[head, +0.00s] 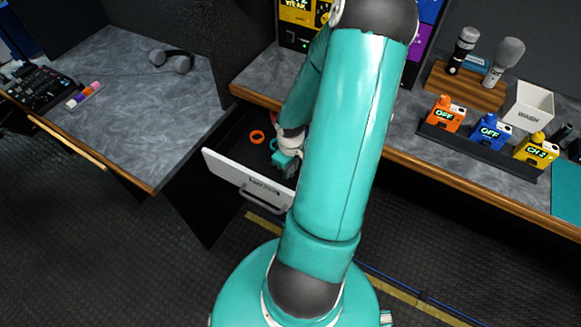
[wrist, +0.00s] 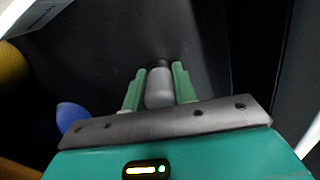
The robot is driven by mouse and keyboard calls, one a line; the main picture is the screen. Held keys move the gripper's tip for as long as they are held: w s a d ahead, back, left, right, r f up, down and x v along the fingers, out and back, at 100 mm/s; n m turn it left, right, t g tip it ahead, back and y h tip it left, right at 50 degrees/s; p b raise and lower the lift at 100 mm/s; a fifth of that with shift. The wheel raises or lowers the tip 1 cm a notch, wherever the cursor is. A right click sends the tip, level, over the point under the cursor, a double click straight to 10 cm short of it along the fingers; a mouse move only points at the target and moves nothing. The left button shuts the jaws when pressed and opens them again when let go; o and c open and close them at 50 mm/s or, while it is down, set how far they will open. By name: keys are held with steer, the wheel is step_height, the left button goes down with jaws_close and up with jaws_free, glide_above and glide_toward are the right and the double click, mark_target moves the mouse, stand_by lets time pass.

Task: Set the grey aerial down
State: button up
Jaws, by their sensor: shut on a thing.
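The grey aerial (wrist: 159,88) is a short light-grey cylinder with a dark end in the wrist view. My gripper (wrist: 157,80) is shut on it, one green finger on each side. In the head view my gripper (head: 287,162) is low, at the open drawer (head: 228,172), over or inside its right part. The aerial cannot be made out in the head view, hidden by my gripper and arm. Whether it touches the drawer floor cannot be told.
A yellow thing (wrist: 12,65) and a blue thing (wrist: 73,117) show at the left in the wrist view. The counter right of my arm holds microphones (head: 504,60) and several coloured packs (head: 489,131).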

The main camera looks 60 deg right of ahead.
steer(key=shift+f, duration=0.2)
steer(key=o, duration=1)
steer(key=shift+o, duration=0.2)
steer(key=shift+r, duration=0.1)
step_height(320, 180, up, 12)
steer(key=shift+r, duration=0.15)
steer(key=w+a+r+t+h, duration=0.1)
steer(key=w+a+r+h, duration=0.15)
steer(key=a+r, duration=0.5)
steer(key=w+a+r+t+h, duration=0.1)
steer(key=w+a+r, duration=0.3)
steer(key=a+r, duration=0.35)
steer(key=s+a+r+t+y, duration=0.1)
steer(key=s+a+r, duration=0.1)
steer(key=a+r, duration=0.2)
steer(key=s+a+r+n+t+y, duration=0.1)
steer(key=a+r, duration=0.3)
steer(key=a, duration=0.7)
steer(key=shift+s+a+r+t+y, duration=0.25)
steer(key=shift+s+r+t+y, duration=0.15)
steer(key=shift+t+y, duration=0.4)
